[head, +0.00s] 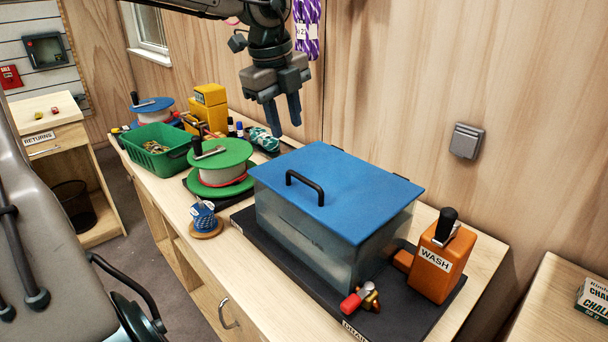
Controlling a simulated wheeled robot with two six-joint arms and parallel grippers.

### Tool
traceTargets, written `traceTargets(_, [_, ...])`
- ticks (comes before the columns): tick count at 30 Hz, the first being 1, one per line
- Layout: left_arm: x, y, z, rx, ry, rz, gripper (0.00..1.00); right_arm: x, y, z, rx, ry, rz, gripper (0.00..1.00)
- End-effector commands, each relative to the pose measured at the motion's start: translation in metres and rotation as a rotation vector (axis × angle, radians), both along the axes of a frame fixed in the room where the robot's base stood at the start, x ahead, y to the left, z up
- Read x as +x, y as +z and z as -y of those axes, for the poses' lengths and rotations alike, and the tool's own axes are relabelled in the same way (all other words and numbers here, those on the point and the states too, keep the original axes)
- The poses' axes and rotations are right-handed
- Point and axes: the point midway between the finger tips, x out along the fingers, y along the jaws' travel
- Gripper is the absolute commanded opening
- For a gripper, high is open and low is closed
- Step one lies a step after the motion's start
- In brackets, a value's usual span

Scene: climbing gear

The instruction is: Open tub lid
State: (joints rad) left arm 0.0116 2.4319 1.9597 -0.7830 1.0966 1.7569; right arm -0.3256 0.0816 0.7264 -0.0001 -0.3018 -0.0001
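The tub (310,235) is a clear, bluish see-through box standing on a dark mat on the bench. Its flat blue lid (345,195) lies closed over the top. A black bar handle (304,184) stands up near the lid's left edge. My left gripper (286,127) hangs from the top of the head view, fingers pointing down. It is above and behind the tub's back left corner, apart from the lid. Its two blue-grey fingers are spread with a gap and hold nothing. My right gripper is not in view.
An orange WASH bottle (434,268) and a red-handled valve (358,298) stand right of the tub. Left of it are a green spool (222,155), a small blue cord spool (204,220) and a green basket (157,148). A wood wall rises behind the bench.

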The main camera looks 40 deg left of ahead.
Motion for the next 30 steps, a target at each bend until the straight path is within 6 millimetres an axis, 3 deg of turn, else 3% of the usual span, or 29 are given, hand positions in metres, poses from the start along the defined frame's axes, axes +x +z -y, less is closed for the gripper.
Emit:
traceTargets(8, [0.004,-0.030,0.001,-0.002,-0.002,-0.005,0.32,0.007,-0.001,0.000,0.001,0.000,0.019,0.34])
traceTargets(12, [0.009,-0.057,0.001,-0.003,-0.001,-0.007,0.32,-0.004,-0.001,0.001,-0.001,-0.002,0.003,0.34])
traceTargets(19, [0.017,-0.095,0.002,-0.002,0.000,-0.005,0.32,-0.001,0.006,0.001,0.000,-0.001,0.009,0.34])
traceTargets(30, [0.021,-0.112,0.002,0.000,0.000,0.000,0.32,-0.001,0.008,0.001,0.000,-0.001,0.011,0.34])
